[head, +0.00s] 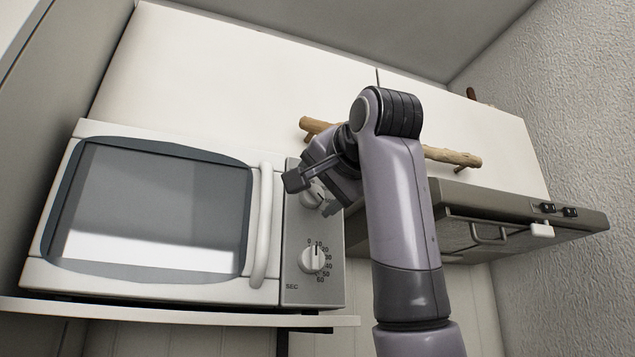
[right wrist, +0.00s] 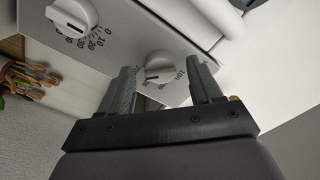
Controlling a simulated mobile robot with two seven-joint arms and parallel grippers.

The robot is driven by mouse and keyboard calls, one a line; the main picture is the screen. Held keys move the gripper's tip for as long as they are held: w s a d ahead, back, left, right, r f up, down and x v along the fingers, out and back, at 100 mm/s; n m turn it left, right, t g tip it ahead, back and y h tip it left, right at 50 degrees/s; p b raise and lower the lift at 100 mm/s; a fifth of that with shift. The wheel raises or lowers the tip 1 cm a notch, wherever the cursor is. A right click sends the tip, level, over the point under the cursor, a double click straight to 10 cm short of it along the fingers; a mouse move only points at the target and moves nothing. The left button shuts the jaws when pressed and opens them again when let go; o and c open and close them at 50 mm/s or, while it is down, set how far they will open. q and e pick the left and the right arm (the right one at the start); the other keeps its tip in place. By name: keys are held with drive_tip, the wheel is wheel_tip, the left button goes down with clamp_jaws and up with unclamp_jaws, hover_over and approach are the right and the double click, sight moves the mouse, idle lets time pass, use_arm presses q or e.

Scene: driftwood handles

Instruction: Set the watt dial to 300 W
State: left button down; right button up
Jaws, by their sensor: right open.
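The white microwave (head: 190,140) stands on a shelf, its control panel at its right side. The upper knob, the watt dial (head: 311,197), is partly hidden by my right gripper (head: 309,192). In the right wrist view the watt dial (right wrist: 158,69) appears between the two fingers of my open right gripper (right wrist: 163,72), with a visible gap on each side. Its setting is not readable. The lower knob, a timer dial marked in seconds (head: 312,260), also shows in the right wrist view (right wrist: 72,17). My left gripper is out of view.
The microwave's vertical door handle (head: 264,225) is just left of the panel. A driftwood handle (head: 450,157) on the white cabinet (head: 235,80) runs behind my right arm. A range hood (head: 480,208) is at the right. The shelf edge (head: 180,312) runs below the microwave.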

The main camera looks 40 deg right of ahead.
drive_tip(key=shift+w, duration=0.2)
drive_tip(key=c, duration=1)
drive_tip(key=shift+c, duration=0.2)
drive_tip(key=shift+n, duration=0.4)
drive_tip(key=n, duration=0.4)
drive_tip(key=shift+d+f, duration=0.1)
drive_tip(key=n, duration=0.4)
drive_tip(key=shift+d, duration=0.1)
drive_tip(key=n, duration=0.5)
drive_tip(key=shift+d+n, duration=0.1)
drive_tip(key=shift+n, duration=1.9)
